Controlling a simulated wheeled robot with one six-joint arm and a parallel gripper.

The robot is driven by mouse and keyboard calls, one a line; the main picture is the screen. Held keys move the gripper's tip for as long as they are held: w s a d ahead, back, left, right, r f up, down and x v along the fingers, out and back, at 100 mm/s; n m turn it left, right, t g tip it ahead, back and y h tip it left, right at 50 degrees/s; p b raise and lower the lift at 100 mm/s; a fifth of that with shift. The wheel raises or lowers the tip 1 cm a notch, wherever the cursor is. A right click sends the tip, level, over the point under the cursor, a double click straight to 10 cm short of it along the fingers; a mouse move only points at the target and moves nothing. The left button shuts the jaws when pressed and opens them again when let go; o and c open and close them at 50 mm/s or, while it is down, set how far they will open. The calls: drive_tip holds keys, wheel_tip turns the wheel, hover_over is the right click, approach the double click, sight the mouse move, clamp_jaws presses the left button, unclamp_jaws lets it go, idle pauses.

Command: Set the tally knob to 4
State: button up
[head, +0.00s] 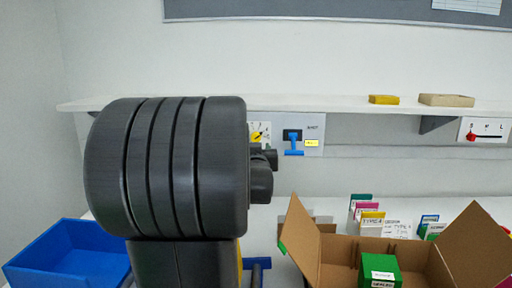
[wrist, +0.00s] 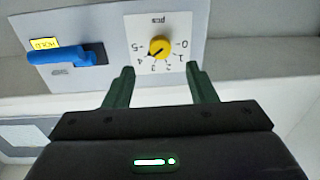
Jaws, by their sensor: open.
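The tally knob is a yellow round knob (wrist: 159,46) on a white dial plate (wrist: 172,20) numbered 0 to 5. The wrist view shows it upside down. A dark mark on the knob points to the lower left, toward the 4. In the head view the dial plate (head: 265,130) is partly hidden behind my arm. My gripper (wrist: 160,68) is open and empty, its two dark green fingers apart. In the wrist view the fingertips sit just below the knob, one to each side. I see no contact with it.
A blue lever (wrist: 55,56) with a yellow label (wrist: 44,44) is beside the dial on the same panel. A shelf (head: 345,105) runs above. Below are an open cardboard box (head: 330,250) and a blue bin (head: 70,255). A red slider (head: 471,137) is far right.

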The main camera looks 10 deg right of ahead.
sight(256, 139)
drive_tip(key=v, duration=0.6)
drive_tip(key=shift+s, duration=0.35)
drive_tip(key=p+x, duration=0.1)
drive_tip(key=x, duration=1.3)
drive_tip(key=shift+a, duration=0.1)
drive_tip(key=shift+s, duration=0.2)
